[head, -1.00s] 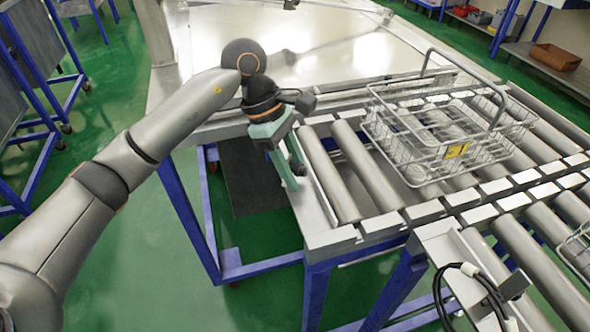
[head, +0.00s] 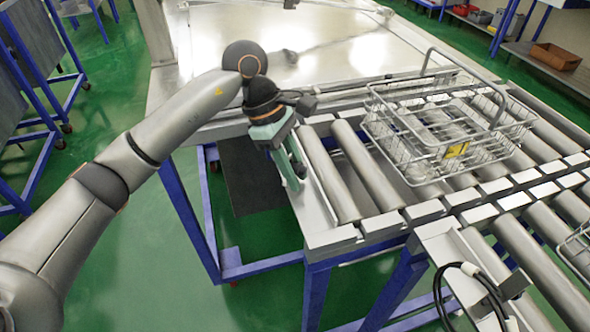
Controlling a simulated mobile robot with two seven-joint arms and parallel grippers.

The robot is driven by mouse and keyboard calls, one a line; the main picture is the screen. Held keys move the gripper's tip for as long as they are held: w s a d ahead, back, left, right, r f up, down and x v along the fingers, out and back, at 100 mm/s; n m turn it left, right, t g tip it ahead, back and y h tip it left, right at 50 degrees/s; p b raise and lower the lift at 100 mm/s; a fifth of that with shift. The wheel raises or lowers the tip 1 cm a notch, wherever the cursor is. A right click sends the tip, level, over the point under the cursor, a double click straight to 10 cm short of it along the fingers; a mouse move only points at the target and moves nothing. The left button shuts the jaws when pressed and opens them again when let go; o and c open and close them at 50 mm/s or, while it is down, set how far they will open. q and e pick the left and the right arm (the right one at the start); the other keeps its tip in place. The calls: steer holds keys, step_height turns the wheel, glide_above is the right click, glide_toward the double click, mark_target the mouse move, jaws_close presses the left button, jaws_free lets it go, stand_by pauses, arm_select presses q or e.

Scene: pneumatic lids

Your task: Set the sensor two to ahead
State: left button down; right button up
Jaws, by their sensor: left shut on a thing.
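My left gripper (head: 292,170) points downward at the near left edge of the roller conveyor (head: 328,238), beside the first roller. Its greenish fingers are shut on a small part at that edge. The fingers hide most of this part, so I cannot tell whether it is sensor two or which way it faces. A small grey block (head: 514,283) with a black cable (head: 487,288) sits on the conveyor's frame at the lower right; I cannot tell if it is a sensor. My right gripper is not in view.
A wire basket (head: 447,150) with a raised handle stands on the rollers right of my left gripper. A wide metal table (head: 290,45) lies behind. Part of another basket (head: 577,248) shows at the right edge.

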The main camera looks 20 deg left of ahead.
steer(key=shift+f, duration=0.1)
arm_select(q)
steer(key=shift+n+t+b, duration=0.3)
steer(key=shift+n+b, duration=0.15)
steer(key=shift+n, duration=0.15)
steer(key=shift+w+f+n+t+b, duration=0.15)
steer(key=shift+n+t+b, duration=0.35)
steer(key=shift+n, duration=0.6)
steer(key=shift+w+n+t+b, duration=0.1)
steer(key=shift+n+t+b, duration=0.35)
steer(key=shift+n, duration=0.75)
steer(key=shift+w+n+t+b, duration=0.1)
steer(key=shift+n+t+b, duration=0.15)
steer(key=shift+n+b, duration=0.65)
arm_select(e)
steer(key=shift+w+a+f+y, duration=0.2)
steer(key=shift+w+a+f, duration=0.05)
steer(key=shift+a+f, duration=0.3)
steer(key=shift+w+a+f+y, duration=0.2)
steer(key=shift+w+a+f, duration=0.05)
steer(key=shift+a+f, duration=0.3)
arm_select(q)
steer(key=shift+n+y, duration=0.3)
steer(key=shift+n, duration=0.1)
steer(key=shift+r, duration=0.2)
steer(key=c, duration=1)
jaws_free()
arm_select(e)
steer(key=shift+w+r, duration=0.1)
